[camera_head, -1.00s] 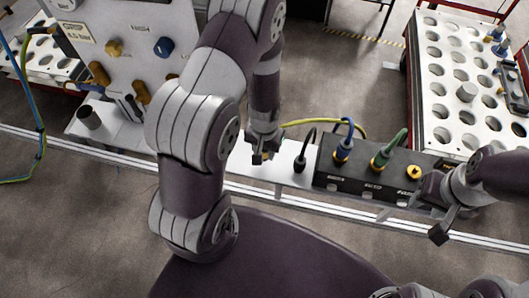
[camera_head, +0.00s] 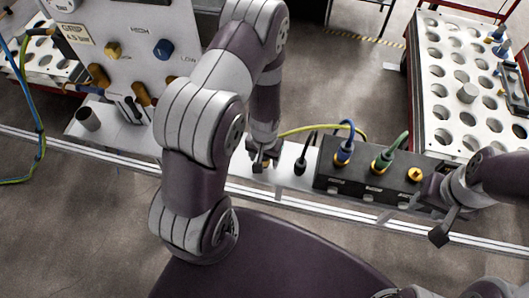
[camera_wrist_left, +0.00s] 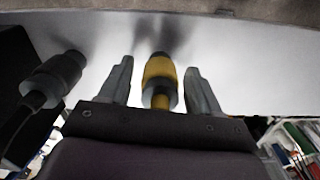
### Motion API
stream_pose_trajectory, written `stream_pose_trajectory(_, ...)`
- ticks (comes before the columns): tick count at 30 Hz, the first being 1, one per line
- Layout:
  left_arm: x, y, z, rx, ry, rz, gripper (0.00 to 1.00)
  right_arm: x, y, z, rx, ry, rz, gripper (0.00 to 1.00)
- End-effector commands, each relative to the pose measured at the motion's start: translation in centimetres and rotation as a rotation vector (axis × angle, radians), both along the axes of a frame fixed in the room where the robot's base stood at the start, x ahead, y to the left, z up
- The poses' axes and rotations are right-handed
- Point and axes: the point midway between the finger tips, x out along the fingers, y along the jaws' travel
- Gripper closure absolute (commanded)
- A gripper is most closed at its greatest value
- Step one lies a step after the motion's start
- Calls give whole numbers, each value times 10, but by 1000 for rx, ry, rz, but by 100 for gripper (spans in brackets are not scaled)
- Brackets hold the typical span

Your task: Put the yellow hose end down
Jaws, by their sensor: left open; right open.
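The yellow hose end (camera_wrist_left: 160,78) is between the two fingers of my left gripper (camera_wrist_left: 160,88) in the left wrist view, with a gap on each side. Its tip is at or close to the white shelf surface (camera_wrist_left: 225,55); I cannot tell if it touches. In the head view my left gripper (camera_head: 262,163) is low over the white shelf and mostly hides the hose end. The yellow hose (camera_head: 310,128) curves right from there, behind the black socket box. My right gripper (camera_head: 437,212) is open and empty at the box's right end.
A black hose end (camera_head: 301,165) stands on the shelf just right of my left gripper. The black socket box (camera_head: 345,182) holds blue (camera_head: 344,150) and green (camera_head: 385,158) hose ends. A panel with knobs (camera_head: 135,45) stands at left; a holed rack (camera_head: 450,80) stands at right.

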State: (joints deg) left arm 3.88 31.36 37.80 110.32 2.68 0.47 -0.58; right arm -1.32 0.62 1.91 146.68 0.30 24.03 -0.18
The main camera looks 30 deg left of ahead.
Motion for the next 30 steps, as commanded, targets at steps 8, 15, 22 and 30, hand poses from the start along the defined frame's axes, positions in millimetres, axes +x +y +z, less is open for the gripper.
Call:
stream_pose_trajectory(8,2,0,51,1,-8,0,37,0,0,1,0,0,0,58)
stream_pose_trajectory(15,1,0,105,1,-5,0,37,0,0,-4,0,0,0,58)
stream_pose_trajectory(22,-11,-11,165,3,-55,-52,37,0,0,-4,0,0,0,58)
stream_pose_trajectory(30,-46,-25,210,3,-117,-128,37,0,0,-4,0,0,0,58)
